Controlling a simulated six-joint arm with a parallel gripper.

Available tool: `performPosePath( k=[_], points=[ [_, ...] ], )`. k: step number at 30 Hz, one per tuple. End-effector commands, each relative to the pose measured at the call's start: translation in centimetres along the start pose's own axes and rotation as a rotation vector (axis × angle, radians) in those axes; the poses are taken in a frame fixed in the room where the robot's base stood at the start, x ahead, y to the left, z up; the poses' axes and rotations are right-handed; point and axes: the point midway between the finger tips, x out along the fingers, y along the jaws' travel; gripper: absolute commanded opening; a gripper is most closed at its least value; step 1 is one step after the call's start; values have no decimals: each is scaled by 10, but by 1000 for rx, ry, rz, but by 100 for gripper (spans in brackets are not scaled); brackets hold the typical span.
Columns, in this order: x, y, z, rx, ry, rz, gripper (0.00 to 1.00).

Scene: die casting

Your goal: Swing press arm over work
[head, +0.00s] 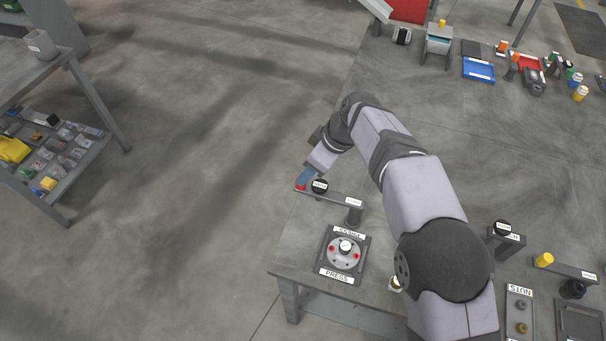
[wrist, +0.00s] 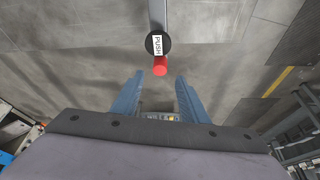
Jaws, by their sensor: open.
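The press arm (head: 337,197) is a grey bar on a short post, with a black round PUSH pad (head: 320,186) and a red tip (head: 300,187) at its left end. It lies beyond the PRESS station (head: 326,262), not over it. A round grey work (head: 345,258) with red spots and a white-labelled centre sits there. My gripper (head: 302,182) is at the red end of the bar. In the wrist view, my gripper (wrist: 163,82) is open with blue fingers, and the red tip (wrist: 160,66) stands near the fingertips, between their lines. I cannot tell whether they touch.
The bench's left edge is close to the PRESS station, with open floor beyond. Right of my arm are a yellow-ended lever (head: 572,267), a NUTS tray (head: 519,312) and another black-topped post (head: 503,236). A shelf cart (head: 92,92) stands at far left.

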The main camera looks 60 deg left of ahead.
Motion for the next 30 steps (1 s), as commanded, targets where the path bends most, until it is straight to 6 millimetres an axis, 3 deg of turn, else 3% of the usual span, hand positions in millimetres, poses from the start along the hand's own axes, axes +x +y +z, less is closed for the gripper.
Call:
performPosePath(
  k=[12,25,30],
  points=[
    [47,0,0,1,-1,-1,40],
    [55,0,0,1,0,1,40],
    [54,0,0,2,0,1,0]
  ],
)
